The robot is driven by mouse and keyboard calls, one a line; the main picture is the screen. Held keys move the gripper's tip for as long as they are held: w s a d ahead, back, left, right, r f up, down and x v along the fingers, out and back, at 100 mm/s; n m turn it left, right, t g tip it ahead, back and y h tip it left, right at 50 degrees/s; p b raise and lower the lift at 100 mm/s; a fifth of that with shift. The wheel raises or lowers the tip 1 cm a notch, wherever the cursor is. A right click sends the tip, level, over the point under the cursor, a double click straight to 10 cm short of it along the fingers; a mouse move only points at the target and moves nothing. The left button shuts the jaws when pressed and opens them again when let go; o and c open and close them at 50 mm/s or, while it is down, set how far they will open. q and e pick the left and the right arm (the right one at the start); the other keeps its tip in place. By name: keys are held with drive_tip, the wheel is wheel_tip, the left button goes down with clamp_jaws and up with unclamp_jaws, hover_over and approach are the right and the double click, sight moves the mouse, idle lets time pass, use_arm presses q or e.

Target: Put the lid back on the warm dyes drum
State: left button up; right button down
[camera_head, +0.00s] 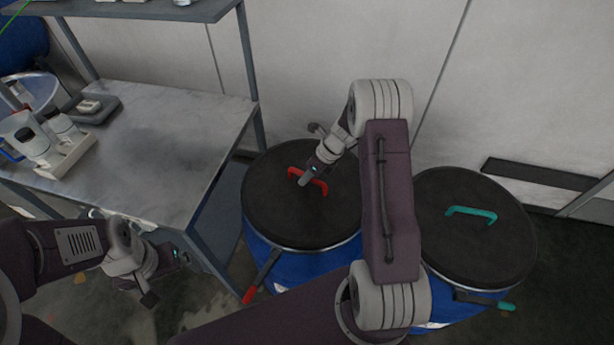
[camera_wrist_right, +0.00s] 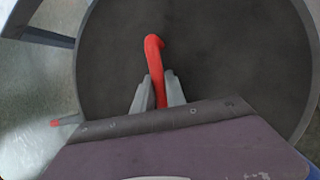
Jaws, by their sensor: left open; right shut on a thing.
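A blue drum (camera_head: 258,252) with a black lid (camera_head: 275,220) and a red handle (camera_head: 322,186) stands in the middle of the head view. The lid lies on top of the drum and looks level; whether it is fully seated I cannot tell. My right gripper (camera_head: 308,181) is shut on the red handle. In the right wrist view the fingers (camera_wrist_right: 158,92) close around the handle (camera_wrist_right: 154,52), over the dark lid (camera_wrist_right: 230,60). My left gripper (camera_head: 180,257) is open and empty, low beside the table, away from the drum.
A second blue drum with a black lid (camera_head: 465,255) and teal handle (camera_head: 472,212) stands close on the right. A grey table (camera_head: 170,140) with containers (camera_head: 60,125) and an upper shelf (camera_head: 150,10) is at left. The wall is close behind the drums.

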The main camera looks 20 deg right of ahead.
drive_tip(key=shift+f+b, duration=0.3)
drive_tip(key=shift+f, duration=0.2)
drive_tip(key=c, duration=1.3)
unclamp_jaws()
drive_tip(key=p+v, duration=0.1)
drive_tip(key=v, duration=0.8)
